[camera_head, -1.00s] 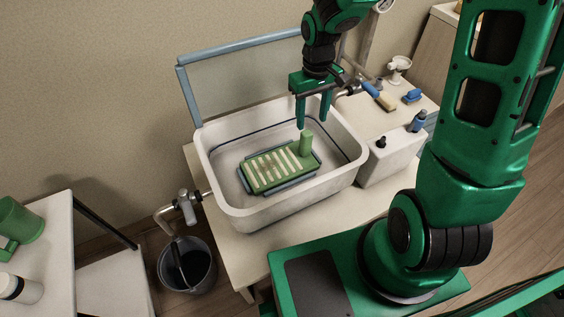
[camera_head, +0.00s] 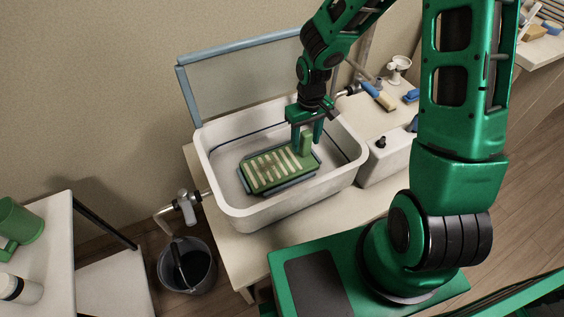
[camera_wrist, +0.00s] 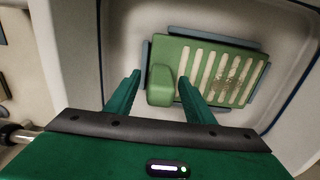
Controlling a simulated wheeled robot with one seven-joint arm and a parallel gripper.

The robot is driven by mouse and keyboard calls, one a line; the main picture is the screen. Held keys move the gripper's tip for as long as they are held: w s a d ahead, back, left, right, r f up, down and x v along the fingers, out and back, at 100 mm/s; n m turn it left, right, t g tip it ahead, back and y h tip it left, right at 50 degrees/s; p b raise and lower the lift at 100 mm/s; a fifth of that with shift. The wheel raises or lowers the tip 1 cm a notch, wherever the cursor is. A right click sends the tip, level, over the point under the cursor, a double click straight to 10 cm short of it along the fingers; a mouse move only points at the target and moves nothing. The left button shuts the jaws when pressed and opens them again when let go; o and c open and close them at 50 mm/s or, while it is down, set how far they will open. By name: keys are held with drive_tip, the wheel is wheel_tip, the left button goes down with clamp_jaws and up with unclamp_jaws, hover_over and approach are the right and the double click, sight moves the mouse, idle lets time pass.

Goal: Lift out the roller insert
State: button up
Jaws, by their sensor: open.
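The roller insert is a green slotted plate (camera_head: 272,170) with an upright green post (camera_head: 304,146) at its right end. It lies in the white basin (camera_head: 238,206) inside a blue-grey frame. In the wrist view the slotted plate (camera_wrist: 222,68) shows brownish residue on its slots. The post (camera_wrist: 160,86) shows there between my fingers, nearer the right one. My gripper (camera_head: 306,142) is open, low over the basin, with its fingertips at the post. The wrist view shows my gripper (camera_wrist: 159,76) with a clear gap on the left; contact on the right cannot be told.
The basin walls surround my gripper, and a blue-framed clear lid (camera_head: 240,72) stands open behind. A white box (camera_head: 388,158) with a black knob sits to the right. A bucket (camera_head: 188,268) stands below a tap (camera_head: 186,206) at left.

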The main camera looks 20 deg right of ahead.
drive_tip(key=shift+f, duration=0.7)
clamp_jaws()
drive_tip(key=shift+r, duration=0.15)
